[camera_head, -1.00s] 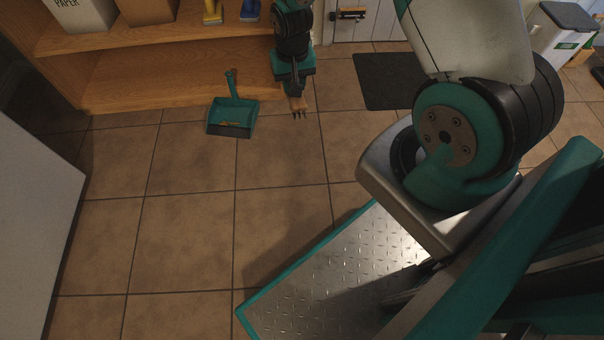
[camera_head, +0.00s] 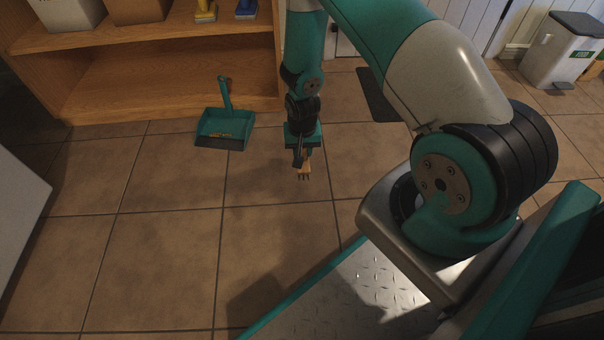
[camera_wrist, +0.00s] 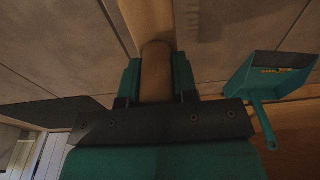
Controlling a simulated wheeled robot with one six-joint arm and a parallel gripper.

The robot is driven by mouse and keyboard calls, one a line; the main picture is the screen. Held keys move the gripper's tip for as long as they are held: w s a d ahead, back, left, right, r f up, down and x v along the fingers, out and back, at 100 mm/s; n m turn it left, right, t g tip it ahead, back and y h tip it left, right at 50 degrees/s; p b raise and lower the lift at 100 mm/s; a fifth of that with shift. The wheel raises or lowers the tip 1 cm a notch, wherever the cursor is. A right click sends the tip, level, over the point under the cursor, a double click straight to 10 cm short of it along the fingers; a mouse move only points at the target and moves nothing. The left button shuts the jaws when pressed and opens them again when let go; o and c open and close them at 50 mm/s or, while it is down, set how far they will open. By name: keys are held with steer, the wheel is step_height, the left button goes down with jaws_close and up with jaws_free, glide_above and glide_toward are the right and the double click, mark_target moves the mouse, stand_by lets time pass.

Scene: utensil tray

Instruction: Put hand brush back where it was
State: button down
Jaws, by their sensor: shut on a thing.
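My gripper (camera_head: 302,155) is shut on the wooden hand brush (camera_head: 304,170). In the head view the brush hangs below the jaws, over the tiled floor, with dark bristle tufts at its lower end. I cannot tell how high above the floor it is. In the wrist view its rounded brown handle (camera_wrist: 156,75) sits between the two green fingers (camera_wrist: 156,78). The teal dustpan (camera_head: 222,127) lies on the floor to the left of my gripper, with some yellowish bits in it. It also shows at the right of the wrist view (camera_wrist: 268,80).
A wooden shelf unit (camera_head: 150,90) stands behind the dustpan. A yellow-handled item (camera_head: 205,12) and a blue one (camera_head: 246,9) stand on its upper board, near boxes. A dark mat (camera_head: 377,95) lies to the right. A white bin (camera_head: 560,50) is far right. The front floor is clear.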

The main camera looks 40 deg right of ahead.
step_height(320, 180, down, 8)
steer(key=b, duration=0.4)
steer(key=shift+r, duration=0.35)
steer(key=shift+f, duration=0.15)
steer(key=c, duration=0.9)
jaws_free()
